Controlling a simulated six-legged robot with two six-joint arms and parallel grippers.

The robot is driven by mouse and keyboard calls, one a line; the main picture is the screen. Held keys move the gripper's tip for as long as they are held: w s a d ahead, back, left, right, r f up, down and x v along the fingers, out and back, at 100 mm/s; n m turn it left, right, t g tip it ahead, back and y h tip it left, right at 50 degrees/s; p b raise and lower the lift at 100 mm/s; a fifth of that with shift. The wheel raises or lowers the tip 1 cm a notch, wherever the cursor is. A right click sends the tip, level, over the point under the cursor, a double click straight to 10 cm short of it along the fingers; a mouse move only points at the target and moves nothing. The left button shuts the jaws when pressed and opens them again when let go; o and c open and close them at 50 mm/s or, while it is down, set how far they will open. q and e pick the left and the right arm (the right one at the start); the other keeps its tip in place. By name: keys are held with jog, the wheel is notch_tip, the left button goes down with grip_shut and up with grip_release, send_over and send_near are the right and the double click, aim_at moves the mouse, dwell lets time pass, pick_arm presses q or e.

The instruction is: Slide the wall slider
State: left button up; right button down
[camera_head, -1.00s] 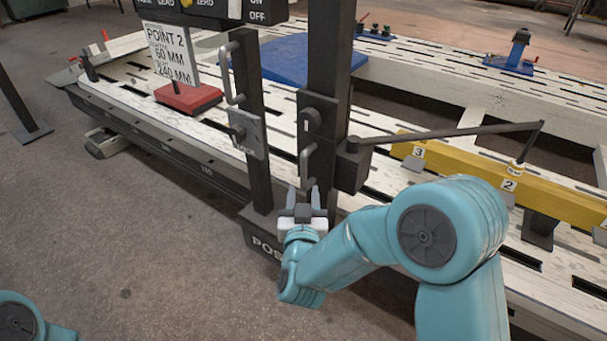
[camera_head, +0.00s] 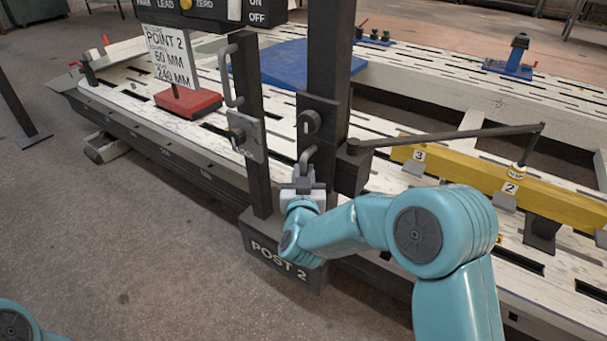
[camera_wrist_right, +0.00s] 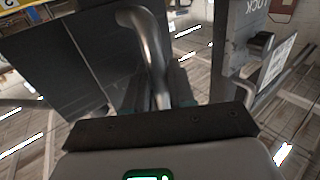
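In the right wrist view the handle (camera_wrist_right: 150,45) curves down between my fingers, which look apart on either side; contact is not clear. A second grey handle (camera_head: 230,75) and a lock plate (camera_head: 246,136) are on the thinner post to the left. My left gripper is out of view; only a piece of my left arm shows at lower left.
A thin dark arm (camera_head: 450,134) reaches right from the post over a yellow beam (camera_head: 450,171). A black base marked POST 2 (camera_head: 280,262) stands below my gripper. The slotted white bench frame (camera_head: 130,95) lies behind.

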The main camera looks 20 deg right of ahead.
notch_tip(320, 180, up, 23)
jog(key=p, duration=1.4)
jog(key=c, duration=1.1)
grip_release()
jog(key=shift+f, duration=0.1)
jog(key=v, duration=1.6)
jog(key=shift+s, duration=0.15)
